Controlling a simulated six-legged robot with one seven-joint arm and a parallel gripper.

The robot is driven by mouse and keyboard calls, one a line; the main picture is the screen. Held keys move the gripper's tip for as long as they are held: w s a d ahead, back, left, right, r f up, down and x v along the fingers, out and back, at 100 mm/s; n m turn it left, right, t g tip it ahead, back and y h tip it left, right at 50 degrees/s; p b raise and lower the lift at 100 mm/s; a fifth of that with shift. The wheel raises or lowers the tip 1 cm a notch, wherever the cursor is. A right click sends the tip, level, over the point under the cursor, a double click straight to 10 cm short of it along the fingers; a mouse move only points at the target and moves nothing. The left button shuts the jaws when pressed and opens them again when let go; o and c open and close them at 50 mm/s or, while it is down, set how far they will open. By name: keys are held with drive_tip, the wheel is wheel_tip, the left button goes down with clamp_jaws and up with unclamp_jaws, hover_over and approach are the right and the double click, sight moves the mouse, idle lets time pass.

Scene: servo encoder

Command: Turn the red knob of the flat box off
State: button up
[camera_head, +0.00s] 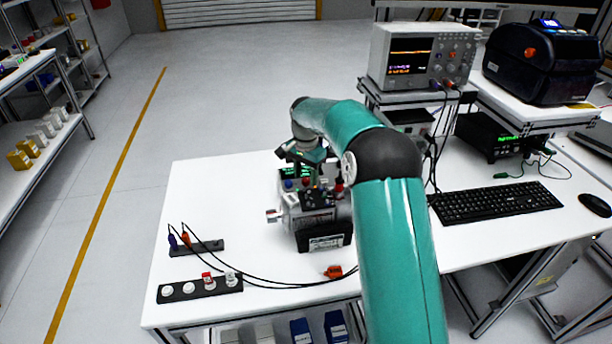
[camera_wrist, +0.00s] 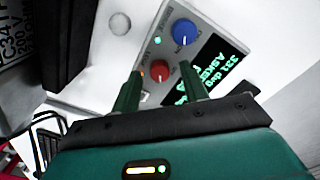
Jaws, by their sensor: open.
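The flat box (camera_wrist: 150,38) is a grey panel with a red knob (camera_wrist: 160,70), a blue knob (camera_wrist: 184,32) and a lit green-text display (camera_wrist: 212,72). In the head view the box's display (camera_head: 290,172) shows behind the motor unit, partly under my arm. My gripper (camera_wrist: 160,71) is open, with one dark green finger on each side of the red knob in the wrist view. I cannot tell whether the fingers touch the knob or are still above it. My gripper (camera_head: 308,158) hides part of the box in the head view.
A grey motor unit (camera_head: 312,218) stands just in front of the box on the white table (camera_head: 205,205). Black cables and a dark socket strip (camera_head: 200,288) lie at the front left. A keyboard (camera_head: 495,200) and an oscilloscope (camera_head: 420,55) are to the right.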

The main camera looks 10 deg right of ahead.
drive_tip(key=shift+f, duration=0.3)
clamp_jaws()
